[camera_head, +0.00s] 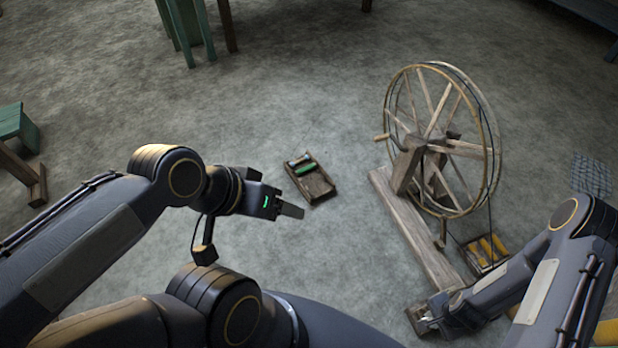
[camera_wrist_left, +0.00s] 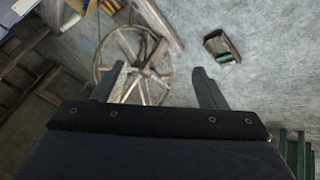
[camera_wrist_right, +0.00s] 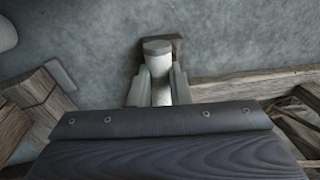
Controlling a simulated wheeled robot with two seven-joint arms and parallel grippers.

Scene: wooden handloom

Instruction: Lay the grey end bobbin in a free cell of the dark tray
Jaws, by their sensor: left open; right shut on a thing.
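The dark tray (camera_head: 319,190) lies on the floor near the middle of the head view. A green bobbin (camera_head: 304,168) and a pale bluish one (camera_head: 299,160) lie at its far end; its near part looks empty. The tray also shows in the left wrist view (camera_wrist_left: 213,40). My right gripper (camera_head: 424,318), low at the right, is shut on the grey bobbin (camera_wrist_right: 158,48), whose pale end stands up between the fingers in the right wrist view. My left gripper (camera_head: 296,211) is open and empty, in front of the tray in the head view.
A spinning wheel (camera_head: 440,140) on a long wooden base (camera_head: 415,230) stands right of the tray. A small box with yellow bobbins (camera_head: 486,252) lies beside it. A wooden piece (camera_wrist_right: 177,50) is just behind the grey bobbin. Open floor lies between tray and wheel base.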

